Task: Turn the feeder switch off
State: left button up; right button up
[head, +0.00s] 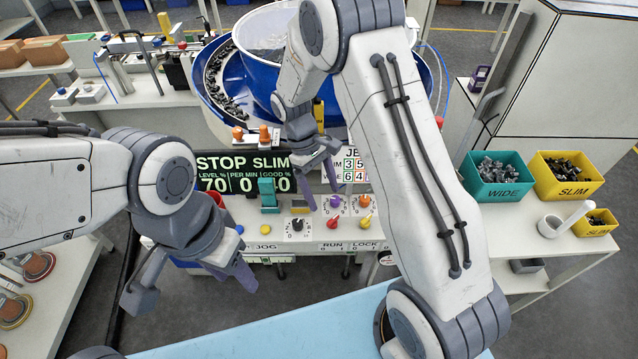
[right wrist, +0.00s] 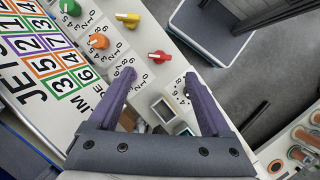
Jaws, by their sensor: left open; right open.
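A control panel (head: 320,232) stands below the bowl feeder (head: 225,85). It carries a black dial (head: 296,226), a red knob (head: 333,222), a yellow knob (head: 364,222), purple and orange knobs above these, and a teal upright part (head: 267,194). No label I can read says which is the feeder switch. My right gripper (head: 322,197) is open above the panel; in the right wrist view its fingers (right wrist: 160,78) are empty, with the red knob (right wrist: 160,56) just beyond them. My left gripper (head: 194,292) is open and empty, left of the panel's front.
The display (head: 243,175) reads STOP, SLIM, 70, 0 and 40. A teal WIDE bin (head: 497,190) and a yellow SLIM bin (head: 567,190) stand on the right table. A light blue surface (head: 270,335) lies in front. My right arm hides part of the panel and bowl.

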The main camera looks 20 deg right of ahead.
jog(key=shift+v, duration=1.85)
